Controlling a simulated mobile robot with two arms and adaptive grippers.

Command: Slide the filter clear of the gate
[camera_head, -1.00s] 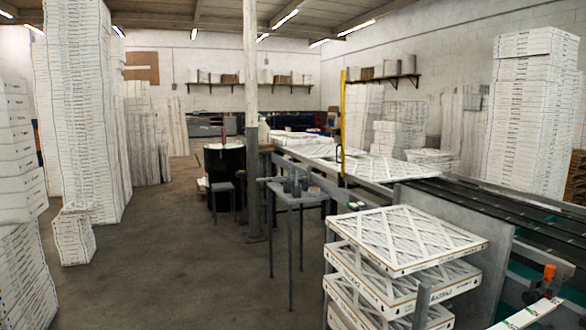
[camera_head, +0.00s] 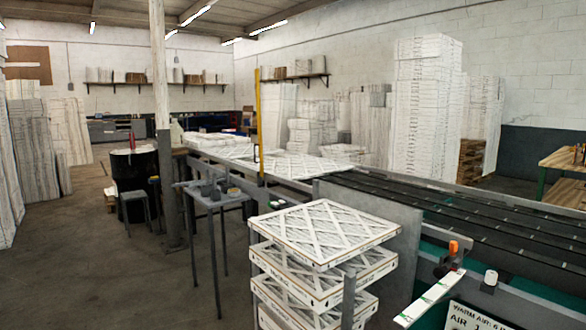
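White boxed filters with criss-cross lattice faces show in the head view. Flat filters (camera_head: 312,166) lie on the conveyor line in the middle distance, just right of a tall yellow upright (camera_head: 258,125) that may be the gate. More flat white filters (camera_head: 215,143) lie farther back, left of the upright. A near stack of several filters (camera_head: 325,232) stands at the lower middle, with gaps between its layers. I cannot tell which filter or which part is the task's own. Neither of my grippers is in view.
A grey panel (camera_head: 385,212) stands behind the near stack. Dark conveyor rails (camera_head: 450,210) run to the right. A small grey table (camera_head: 213,197) and a pale column (camera_head: 160,100) stand left of the line. Open concrete floor (camera_head: 90,270) lies at the left.

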